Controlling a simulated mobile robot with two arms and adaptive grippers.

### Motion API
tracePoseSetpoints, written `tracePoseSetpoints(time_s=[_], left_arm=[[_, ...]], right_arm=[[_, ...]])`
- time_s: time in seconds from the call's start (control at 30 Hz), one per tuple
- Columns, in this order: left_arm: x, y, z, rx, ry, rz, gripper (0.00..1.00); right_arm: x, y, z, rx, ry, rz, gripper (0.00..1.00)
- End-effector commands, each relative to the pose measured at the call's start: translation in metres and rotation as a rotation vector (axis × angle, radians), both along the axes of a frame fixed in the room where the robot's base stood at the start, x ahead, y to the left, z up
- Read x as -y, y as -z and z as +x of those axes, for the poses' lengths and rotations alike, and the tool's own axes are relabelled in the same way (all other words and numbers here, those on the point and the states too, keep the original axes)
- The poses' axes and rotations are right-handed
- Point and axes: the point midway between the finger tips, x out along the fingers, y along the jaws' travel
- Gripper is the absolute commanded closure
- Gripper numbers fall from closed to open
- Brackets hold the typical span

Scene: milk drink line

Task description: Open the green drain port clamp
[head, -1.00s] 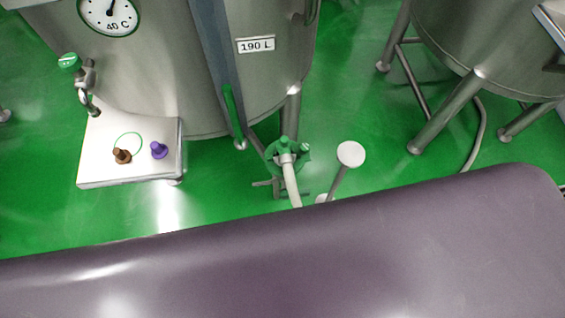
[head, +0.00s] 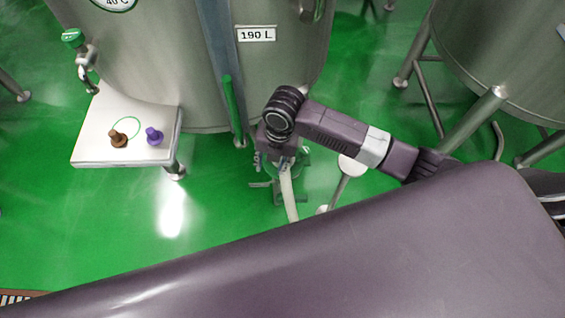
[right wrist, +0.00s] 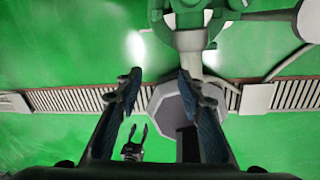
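The green drain port clamp (right wrist: 188,40) shows at the top of the right wrist view, on the pipe fitting. In the head view my right gripper (head: 276,150) hangs over the fitting and hides most of the clamp. The pale hose (head: 288,195) runs down from there. In the right wrist view my right gripper (right wrist: 158,85) is open and empty, its two fingers wide apart. The clamp lies beyond the fingertips, not between them. A small two-pronged dark shape low in that view looks like my left gripper (right wrist: 134,140), its prongs apart.
A steel tank labelled 190 L (head: 170,80) stands behind the fitting, with another tank (head: 490,60) at right. A white disc on a post (head: 350,168) stands right beside the fitting. A small table (head: 90,150) holds brown and purple pieces. A slotted drain (right wrist: 70,98) crosses the floor.

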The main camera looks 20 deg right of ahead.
Motion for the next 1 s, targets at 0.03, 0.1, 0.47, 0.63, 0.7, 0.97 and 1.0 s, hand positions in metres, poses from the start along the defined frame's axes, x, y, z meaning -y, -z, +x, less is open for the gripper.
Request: tracePoseSetpoints(time_s=[0.03, 0.1, 0.47, 0.63, 0.7, 0.97, 1.0], left_arm=[[-0.001, 0.001, 0.005, 0.007, 0.0, 0.002, 0.6], [-0.002, 0.001, 0.007, 0.011, 0.0, 0.002, 0.6], [-0.001, 0.003, -0.004, -0.004, -0.001, 0.001, 0.6], [0.001, 0.001, -0.006, -0.007, -0.002, -0.002, 0.6], [0.002, 0.001, -0.006, -0.007, -0.003, -0.003, 0.6], [0.004, 0.001, -0.006, -0.007, -0.003, -0.004, 0.6], [0.003, 0.001, -0.006, -0.007, -0.003, -0.004, 0.6]], right_arm=[[0.011, -0.006, 0.009, 0.007, -0.104, -0.039, 0.65], [0.023, -0.011, 0.015, 0.0, -0.236, -0.079, 0.65], [0.046, -0.014, 0.023, -0.028, -0.485, -0.144, 0.65], [0.045, 0.012, 0.022, -0.028, -0.482, -0.143, 0.65], [0.045, 0.024, 0.022, -0.028, -0.482, -0.143, 0.65], [0.046, 0.052, 0.022, -0.025, -0.482, -0.144, 0.65], [0.046, 0.054, 0.022, -0.025, -0.482, -0.144, 0.65]])
